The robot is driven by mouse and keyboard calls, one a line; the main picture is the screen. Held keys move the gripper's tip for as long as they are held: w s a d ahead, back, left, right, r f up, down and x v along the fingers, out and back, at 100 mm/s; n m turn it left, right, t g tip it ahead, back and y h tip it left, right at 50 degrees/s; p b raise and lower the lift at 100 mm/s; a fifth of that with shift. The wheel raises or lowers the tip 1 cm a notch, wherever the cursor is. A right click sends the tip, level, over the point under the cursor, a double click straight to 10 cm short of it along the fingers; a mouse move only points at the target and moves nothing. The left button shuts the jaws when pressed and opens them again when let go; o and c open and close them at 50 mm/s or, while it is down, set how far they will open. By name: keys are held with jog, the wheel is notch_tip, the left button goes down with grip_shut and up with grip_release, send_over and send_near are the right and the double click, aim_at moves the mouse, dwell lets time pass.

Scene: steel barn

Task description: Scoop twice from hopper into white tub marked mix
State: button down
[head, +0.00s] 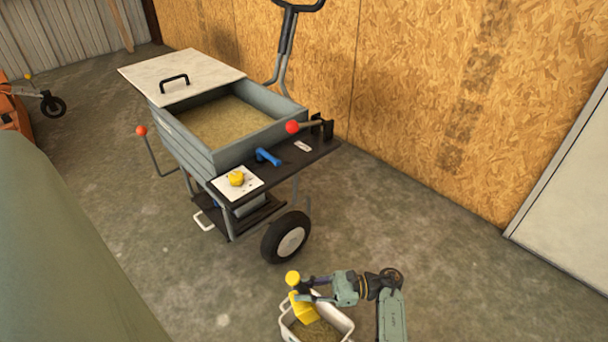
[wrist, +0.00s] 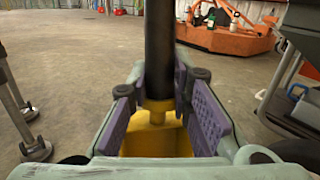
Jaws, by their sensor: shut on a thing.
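My gripper (head: 306,286) is shut on the handle of a yellow scoop (head: 303,309), low at the bottom of the head view. In the wrist view the dark handle stands between the purple finger pads (wrist: 163,112), with the yellow scoop body (wrist: 158,142) below. The scoop is at a white tub (head: 346,323) on the floor; I cannot tell whether it touches the tub. Tan feed shows in the tub. No marking is readable on it. The scoop's contents are hidden. The grey hopper (head: 184,147) holds more tan feed (head: 225,120), its white lid (head: 180,75) leaving the front part uncovered.
The hopper is on a wheeled cart. Its dark side shelf (head: 283,163) carries a blue tool (head: 267,157) and a white board (head: 223,186) with a yellow item (head: 236,178). A cart wheel (head: 286,237) stands near the tub. Open concrete floor lies right of the cart.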

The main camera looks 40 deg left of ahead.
jog(key=shift+r, duration=0.1)
jog(key=shift+r+t+h+p, duration=0.3)
jog(key=shift+r+t+p, duration=0.1)
jog(key=shift+p, duration=0.35)
jog(key=t+h+p, duration=0.1)
jog(key=t+p, duration=0.1)
jog(key=p, duration=0.1)
jog(key=r+n+t+h+p, duration=0.1)
jog(key=t+h+p, duration=0.1)
jog(key=p, duration=0.1)
jog(key=shift+r, duration=0.2)
jog(key=shift+r+n+t+h+p, duration=0.2)
jog(key=shift+t+h+p, duration=0.15)
jog(key=shift+t+p, duration=0.2)
jog(key=shift+r+n+t+h+p, duration=0.2)
jog(key=shift+t+h+p, duration=0.15)
jog(key=shift+t+p, duration=0.15)
jog(key=shift+f+t+h, duration=0.1)
jog(key=shift+t+h, duration=0.5)
jog(key=shift+t, duration=0.25)
